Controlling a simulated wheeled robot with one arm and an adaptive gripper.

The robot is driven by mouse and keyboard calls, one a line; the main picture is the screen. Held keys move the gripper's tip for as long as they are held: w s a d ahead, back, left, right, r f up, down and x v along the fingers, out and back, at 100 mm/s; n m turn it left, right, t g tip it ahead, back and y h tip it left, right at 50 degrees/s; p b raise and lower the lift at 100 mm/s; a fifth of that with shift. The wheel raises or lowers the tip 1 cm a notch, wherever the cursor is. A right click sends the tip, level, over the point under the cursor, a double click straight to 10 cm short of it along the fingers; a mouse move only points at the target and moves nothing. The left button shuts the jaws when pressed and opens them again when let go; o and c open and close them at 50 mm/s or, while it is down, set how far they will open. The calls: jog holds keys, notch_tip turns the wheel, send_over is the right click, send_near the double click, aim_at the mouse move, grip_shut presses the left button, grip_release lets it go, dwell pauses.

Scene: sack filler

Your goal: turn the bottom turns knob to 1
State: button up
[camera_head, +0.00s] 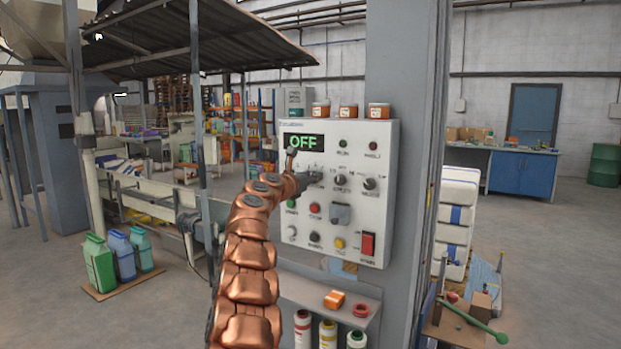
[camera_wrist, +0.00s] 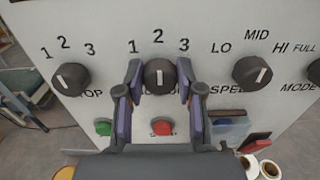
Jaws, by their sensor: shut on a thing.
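The bottom turns knob (camera_wrist: 160,76) is a round black knob with a white pointer line, in the middle of the wrist view. Its pointer stands upright, toward the 2 of the marks 1, 2 and 3. My gripper (camera_wrist: 160,88) has a finger on each side of this knob and is shut on it. The label below the knob is mostly hidden by my gripper. In the head view my gripper (camera_head: 309,180) reaches the upper left part of the white control panel (camera_head: 377,222) and hides the knob.
The top knob (camera_wrist: 71,79) is left of my gripper, its pointer toward 1. The speed knob (camera_wrist: 252,72) is to the right. A green button (camera_wrist: 103,128) and a red button (camera_wrist: 162,128) sit below. The panel's display (camera_head: 303,142) reads OFF. Jars (camera_head: 348,111) stand on top.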

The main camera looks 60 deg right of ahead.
jog(key=c, duration=0.4)
jog(key=shift+r+n, duration=0.1)
jog(key=shift+n, duration=0.2)
jog(key=shift+w+n+p, duration=0.1)
jog(key=shift+n+p, duration=3.05)
jog(key=shift+n, duration=1.05)
jog(key=o, duration=1.1)
jog(key=shift+a, duration=0.1)
